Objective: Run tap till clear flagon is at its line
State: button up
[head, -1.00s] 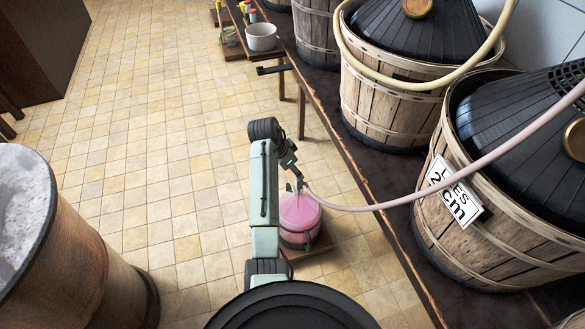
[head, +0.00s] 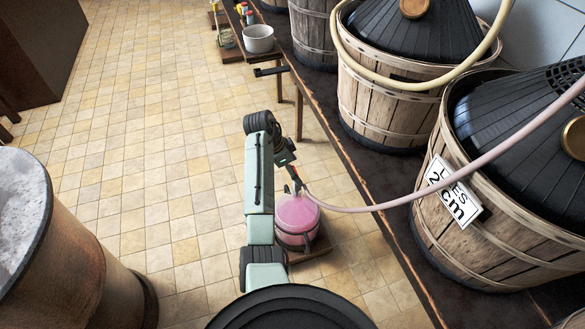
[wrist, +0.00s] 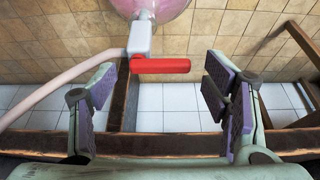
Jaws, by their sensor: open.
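The clear flagon (head: 297,214) stands on a small wooden board on the floor and holds pink liquid; its line cannot be made out. Part of the flagon shows at the top of the wrist view (wrist: 168,8). The tap (wrist: 140,38) is a pale body with a red lever (wrist: 160,66) lying crosswise to it, pointing right. A pinkish hose (head: 375,207) runs to the tap from the upper right. My gripper (wrist: 165,88) is open, its purple pads on either side of the lever, touching neither. In the head view, my gripper (head: 290,172) is just above the flagon.
A dark bench (head: 345,160) on the right bears basketed demijohns (head: 400,100), the nearest with a sign reading "LEES 2 cm" (head: 453,190). A white pot (head: 258,38) stands farther back. A large barrel-like tub (head: 75,250) stands at left. The tiled floor between is clear.

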jog(key=v, duration=1.2)
dwell(0.6)
